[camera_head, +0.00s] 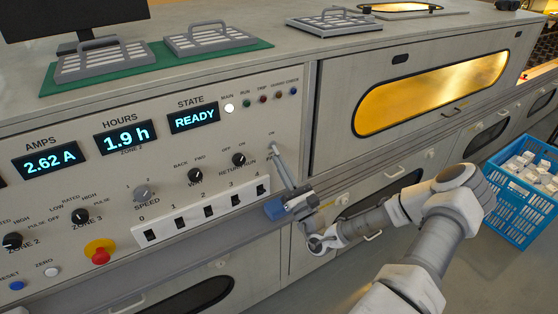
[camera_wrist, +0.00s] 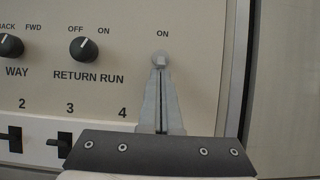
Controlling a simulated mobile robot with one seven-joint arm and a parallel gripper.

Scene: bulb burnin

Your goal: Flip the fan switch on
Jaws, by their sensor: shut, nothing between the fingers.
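A small switch with a pale round tip (camera_wrist: 161,58) sits under an "ON" label at the right end of the control panel (camera_head: 110,185). No "FAN" label is readable beside it. My gripper (camera_wrist: 160,76) is shut and empty, with its fingertips right at or just below the switch tip. In the head view my gripper (camera_head: 276,152) points up at the same spot, and its fingers largely hide the switch. I cannot tell whether the fingers touch the switch or which way its lever is set.
A RETURN RUN knob (camera_wrist: 83,48) and a row of numbered black rocker switches (camera_head: 208,211) lie left of my gripper. A red emergency button (camera_head: 100,256) is farther left. A blue crate (camera_head: 515,215) stands on the floor at the right.

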